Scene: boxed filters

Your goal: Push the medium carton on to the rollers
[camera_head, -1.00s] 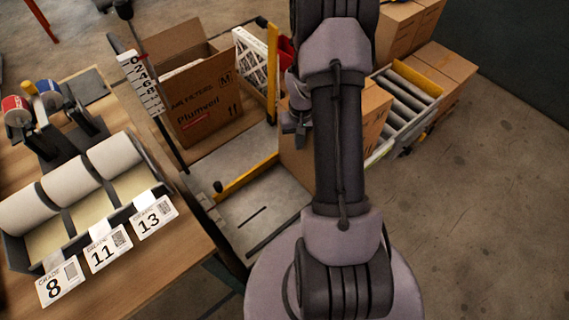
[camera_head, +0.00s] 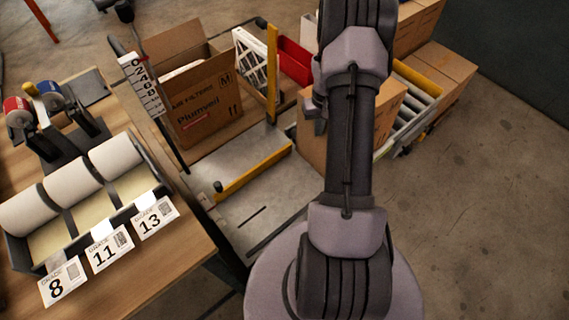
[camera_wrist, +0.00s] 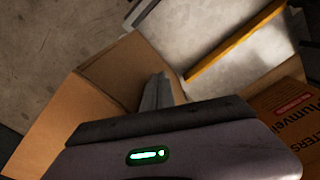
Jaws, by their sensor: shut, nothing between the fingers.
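A closed brown carton (camera_head: 312,145) stands upright behind my arm in the head view, its middle hidden and no size mark visible. It lies at the near left end of the rollers (camera_head: 418,98); whether it overlaps them is hidden. My gripper (camera_head: 316,108) is at its left side, partly hidden by my arm. In the wrist view, my gripper's fingers (camera_wrist: 157,92) are shut and empty, close against or touching the carton (camera_wrist: 62,125). An open carton marked M and "Plumvell" (camera_head: 205,105) stands to the left; it also shows in the wrist view (camera_wrist: 290,110).
A yellow post (camera_head: 272,75), a white pleated filter (camera_head: 250,60) and a red bin (camera_head: 296,65) stand behind. Stacked cartons (camera_head: 445,70) lie beyond the rollers. A wooden bench (camera_head: 150,255) is at left.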

